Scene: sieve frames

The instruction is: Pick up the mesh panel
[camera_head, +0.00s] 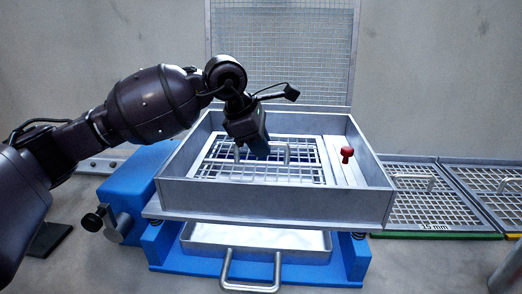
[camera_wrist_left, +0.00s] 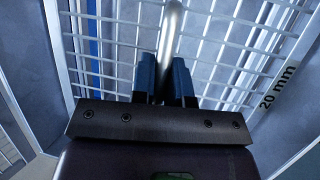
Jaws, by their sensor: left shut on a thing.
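The mesh panel (camera_head: 306,172), a pale metal grid with raised bar handles, lies inside the grey box frame (camera_head: 270,197). In the left wrist view the mesh panel (camera_wrist_left: 225,48) fills the background and carries a "20 mm" label. My left gripper (camera_head: 259,152) reaches down into the box from above. In the left wrist view its two blue-tipped fingers (camera_wrist_left: 163,78) are shut on a round metal handle bar (camera_wrist_left: 171,35) of the panel. I cannot tell whether the panel is clear of its seat. My right gripper is not in view.
A red knob (camera_head: 347,152) stands at the box's right side. A tray (camera_head: 262,238) sits below, on the blue base (camera_head: 180,257). A 15 mm panel (camera_head: 428,205) and another panel (camera_head: 497,185) lie to the right. A tall mesh sheet (camera_head: 283,50) stands behind.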

